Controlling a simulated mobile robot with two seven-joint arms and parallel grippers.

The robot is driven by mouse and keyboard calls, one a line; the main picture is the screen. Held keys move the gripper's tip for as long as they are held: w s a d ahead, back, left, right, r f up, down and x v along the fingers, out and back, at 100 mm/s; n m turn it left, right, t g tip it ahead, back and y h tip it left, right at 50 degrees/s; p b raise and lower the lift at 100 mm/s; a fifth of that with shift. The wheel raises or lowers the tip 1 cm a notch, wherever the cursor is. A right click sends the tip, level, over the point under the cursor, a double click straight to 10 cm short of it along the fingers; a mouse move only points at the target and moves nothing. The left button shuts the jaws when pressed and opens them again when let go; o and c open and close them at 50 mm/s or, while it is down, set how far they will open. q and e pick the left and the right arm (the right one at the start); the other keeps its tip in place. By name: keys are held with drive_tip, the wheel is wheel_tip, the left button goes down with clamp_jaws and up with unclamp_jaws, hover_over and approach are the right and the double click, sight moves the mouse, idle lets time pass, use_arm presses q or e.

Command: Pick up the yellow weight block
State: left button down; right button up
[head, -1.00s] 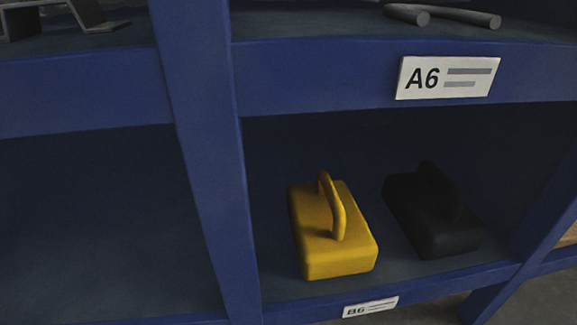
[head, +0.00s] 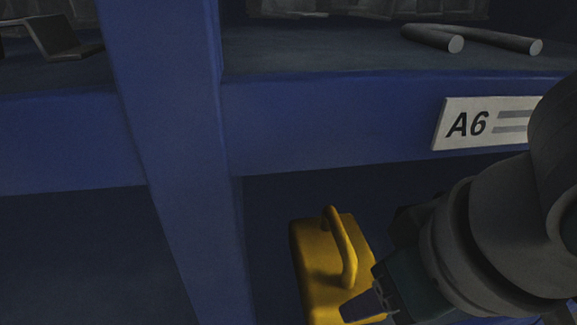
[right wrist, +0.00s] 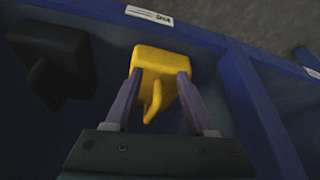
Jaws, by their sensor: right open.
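The yellow weight block (head: 318,262) with its arched handle (head: 342,245) stands on the lower shelf, right of the blue upright. My right gripper (head: 362,306) reaches in from the right and overlaps the block's lower right part in the head view. In the right wrist view the yellow block (right wrist: 163,62) lies ahead, its handle (right wrist: 154,101) pointing toward me. My right gripper (right wrist: 156,78) is open, its two fingers showing on either side of the block's handle. I cannot tell whether they touch it. My left gripper is not in view.
A black weight block (right wrist: 50,60) sits beside the yellow one. The blue shelf beam (head: 330,125) with the A6 label (head: 467,124) runs above, and the blue upright (head: 175,150) stands to the left. Grey bars (head: 480,40) lie on the upper shelf.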

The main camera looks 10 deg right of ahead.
sight(354, 271)
drive_tip(key=w, duration=0.1)
drive_tip(key=w+b, duration=0.1)
drive_tip(key=w+a+f+b, duration=0.1)
drive_tip(key=shift+w, duration=0.35)
drive_tip(key=shift+w+a+f, duration=0.1)
drive_tip(key=shift+w+f, duration=0.05)
drive_tip(key=shift+w, duration=0.05)
drive_tip(key=shift+s, duration=0.15)
drive_tip(key=shift+c, duration=0.2)
drive_tip(key=shift+c, duration=0.7)
clamp_jaws()
drive_tip(key=shift+r, duration=0.2)
